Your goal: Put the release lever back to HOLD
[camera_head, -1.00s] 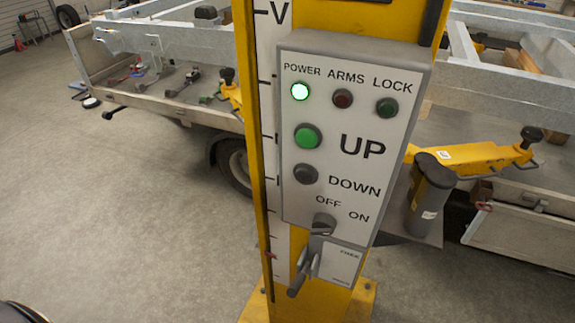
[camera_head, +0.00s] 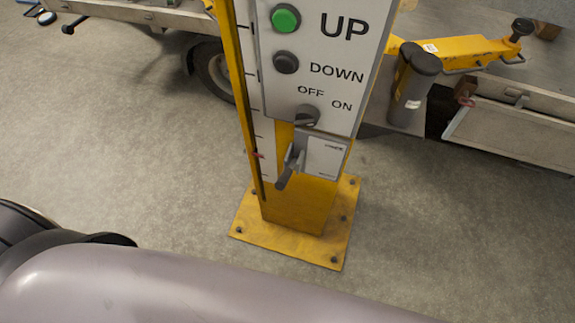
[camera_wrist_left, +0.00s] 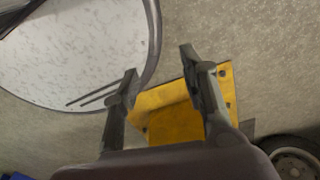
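The grey release lever (camera_head: 289,166) sits low on the yellow lift column (camera_head: 297,205), just below the control panel. It hangs down and to the left from its mount. Beside it is a pale label plate (camera_head: 325,157), whose print is too small to read now. My left gripper (camera_wrist_left: 158,86) shows only in the left wrist view. Its two fingers are apart with nothing between them. The column's yellow base plate (camera_wrist_left: 180,118) shows behind and between the fingers; I cannot make out the lever there. My right gripper is not in view.
The panel has a green UP button (camera_head: 285,18), a dark DOWN button (camera_head: 286,63) and an OFF/ON switch (camera_head: 307,115). A yellow lift arm (camera_head: 470,50) reaches right. A round speckled top (camera_wrist_left: 75,50) lies left in the wrist view. Floor around the base is clear.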

